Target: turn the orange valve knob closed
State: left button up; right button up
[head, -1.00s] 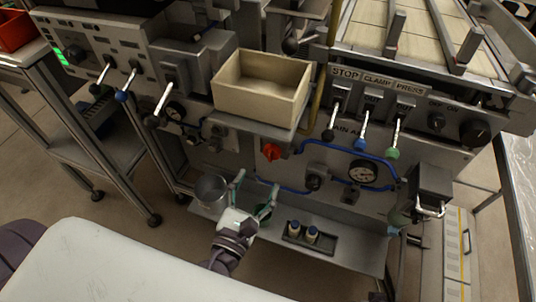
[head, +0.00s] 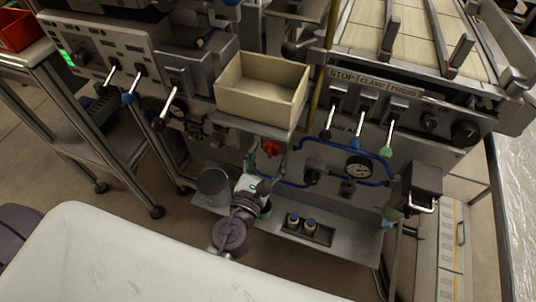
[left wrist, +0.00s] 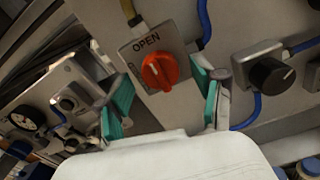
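The orange valve knob (head: 271,147) is on the machine's front panel, under the beige bin. In the left wrist view the knob (left wrist: 160,71) sits on a grey plate marked OPEN, its ridge tilted slightly from upright. My left gripper (head: 265,160) is at the knob in the head view, its fingers spread to either side. In the left wrist view the teal-padded fingers of the left gripper (left wrist: 160,105) are wide apart, with the knob between and beyond them; no contact shows. My right gripper is not in view.
The beige bin (head: 262,97) stands on a shelf just above the knob. Blue hose (head: 318,145) and a gauge (head: 359,169) are to its right. A metal cup (head: 213,184) and a tray with two bottles (head: 307,228) are on the lower ledge.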

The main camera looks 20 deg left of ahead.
pick_arm(q)
jog(key=c, duration=1.1)
